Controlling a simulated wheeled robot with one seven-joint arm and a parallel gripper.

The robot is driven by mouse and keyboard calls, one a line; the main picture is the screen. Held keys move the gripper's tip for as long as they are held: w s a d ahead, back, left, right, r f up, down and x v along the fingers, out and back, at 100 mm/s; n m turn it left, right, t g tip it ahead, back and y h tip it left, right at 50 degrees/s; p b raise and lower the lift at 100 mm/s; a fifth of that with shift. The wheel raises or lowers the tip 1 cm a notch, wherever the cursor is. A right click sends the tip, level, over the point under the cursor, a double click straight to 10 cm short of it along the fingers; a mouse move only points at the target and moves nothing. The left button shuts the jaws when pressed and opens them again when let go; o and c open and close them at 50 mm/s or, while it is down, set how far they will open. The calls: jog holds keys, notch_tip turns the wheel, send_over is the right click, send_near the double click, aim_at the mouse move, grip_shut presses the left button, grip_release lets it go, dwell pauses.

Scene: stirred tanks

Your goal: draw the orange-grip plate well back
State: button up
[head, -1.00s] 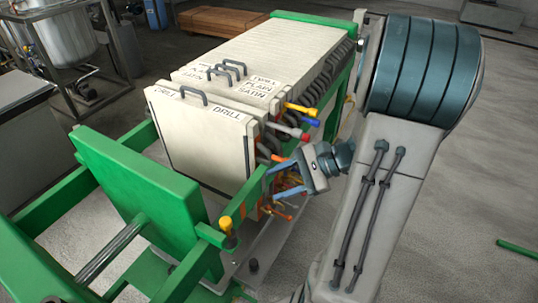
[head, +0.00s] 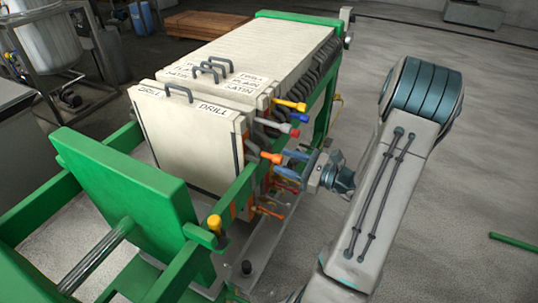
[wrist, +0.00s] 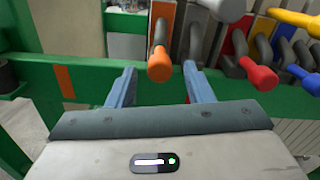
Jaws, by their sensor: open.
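The front pale plate (head: 188,143), marked DRILL, stands upright at the near end of the plate stack. An orange grip (head: 271,157) sticks out from the stack's right side near this plate's edge. In the wrist view the orange grip (wrist: 159,68) hangs on a dark hook, roughly centred ahead of my jaws. My gripper (head: 292,164) is open, its blue fingers pointing at the stack's side. In the wrist view the two fingers of my gripper (wrist: 160,87) lie left and right of the grip's line, with nothing visibly held. I cannot tell whether the grip is between the fingertips.
Red (wrist: 259,75), yellow (wrist: 298,20) and blue (wrist: 304,76) grips crowd to the right of the orange one. A green rail (wrist: 55,78) runs along the stack's side. A green end plate (head: 125,205) stands before the stack, with a gap between.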

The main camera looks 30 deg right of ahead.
aim_at(269, 154)
jog(key=x, duration=0.6)
grip_shut()
